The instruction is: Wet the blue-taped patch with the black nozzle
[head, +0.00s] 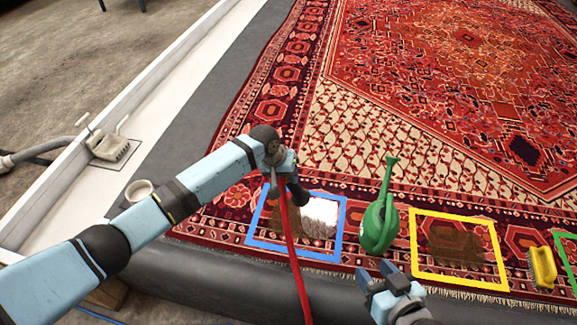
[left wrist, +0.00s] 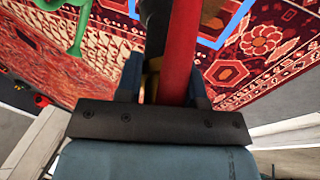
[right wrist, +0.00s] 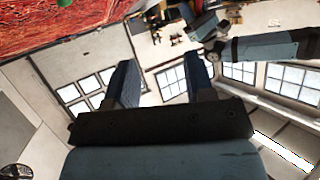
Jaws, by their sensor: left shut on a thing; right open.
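The blue-taped square (head: 253,218) lies on the red patterned rug's near border. A brown stain (head: 282,220) shows in its left part. A white fluffy block-like shape (head: 320,217) is in its right part; I cannot tell whether it is spray or an object. My left gripper (head: 284,180) is shut on the black nozzle (head: 298,194), just above the far side of the square. The red hose (head: 291,240) hangs from it across the square; it also shows between the fingers in the left wrist view (left wrist: 181,55). My right gripper (head: 378,278) is open and empty, in front of the rug.
A green watering can (head: 380,226) stands just right of the blue square. Farther right are a yellow-taped square (head: 413,245) with a brown stain, a yellow brush (head: 542,267) and a green-taped square (head: 562,262). A white cup (head: 139,190) is at the left.

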